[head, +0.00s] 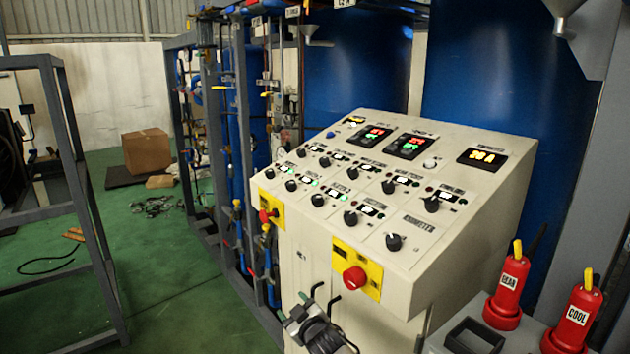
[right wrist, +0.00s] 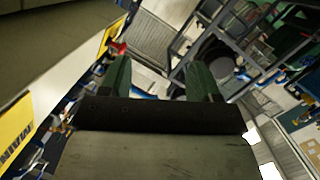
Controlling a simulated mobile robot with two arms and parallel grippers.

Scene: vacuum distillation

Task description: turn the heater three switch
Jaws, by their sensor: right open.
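The beige control console (head: 470,250) stands in the middle of the head view. Its sloping face carries several black rotary knobs in rows, with small labels and lit indicators. The labels are too small to read, so I cannot tell which knob is heater three. One knob (head: 318,200) sits mid-way along the lower row. My right gripper (head: 318,300) is low in front of the console, below the knobs and apart from them. In the right wrist view its two fingers (right wrist: 162,72) are spread with nothing between them. My left gripper is not in view.
A red emergency button (head: 355,278) on a yellow plate juts from the console front; another red button (head: 265,216) is further left. Red bottles (head: 507,290) marked DEAR and COOL stand at the right. A grey frame (head: 80,190) stands left; green floor between is mostly open.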

